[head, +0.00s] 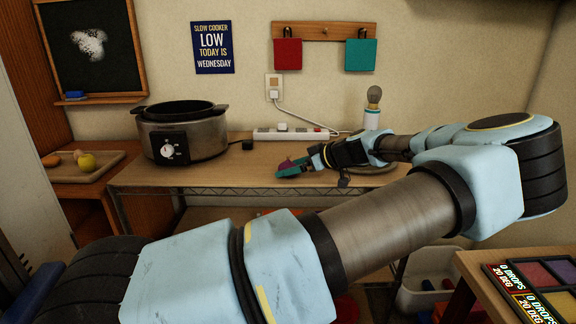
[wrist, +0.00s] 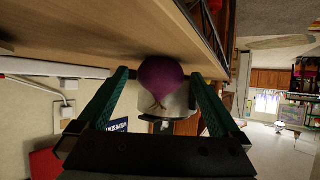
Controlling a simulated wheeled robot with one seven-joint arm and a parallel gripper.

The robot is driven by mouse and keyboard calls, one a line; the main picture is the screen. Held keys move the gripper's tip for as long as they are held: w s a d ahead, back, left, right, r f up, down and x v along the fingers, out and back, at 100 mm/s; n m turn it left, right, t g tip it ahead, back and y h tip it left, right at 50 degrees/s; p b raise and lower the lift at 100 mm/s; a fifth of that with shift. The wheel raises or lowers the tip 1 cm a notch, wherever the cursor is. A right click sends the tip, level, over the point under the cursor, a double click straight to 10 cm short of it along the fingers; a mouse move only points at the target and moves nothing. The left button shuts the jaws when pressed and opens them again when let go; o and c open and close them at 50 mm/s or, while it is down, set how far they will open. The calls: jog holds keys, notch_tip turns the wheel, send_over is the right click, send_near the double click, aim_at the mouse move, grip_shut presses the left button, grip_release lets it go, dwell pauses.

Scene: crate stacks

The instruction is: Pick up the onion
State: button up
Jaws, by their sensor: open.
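The purple onion (head: 286,164) is at the front of the wooden table (head: 225,172), mostly covered by my gripper in the head view. In the wrist view, the round onion (wrist: 162,78) shows against the table surface, its root end towards my gripper. My gripper (head: 288,168) is low over the table with its teal fingers open. In the wrist view, the gripper (wrist: 160,75) has one fingertip on each side of the onion, with a narrow gap showing on both sides.
A slow cooker (head: 212,132) stands on the table's left. A white power strip (head: 290,135) and a lamp (head: 371,119) are at the back. A tray (head: 62,177) with several vegetables sits at far left. The table between cooker and gripper is mostly clear.

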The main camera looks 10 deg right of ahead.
jog(key=shift+a+f, duration=0.1)
jog(key=c, duration=1.5)
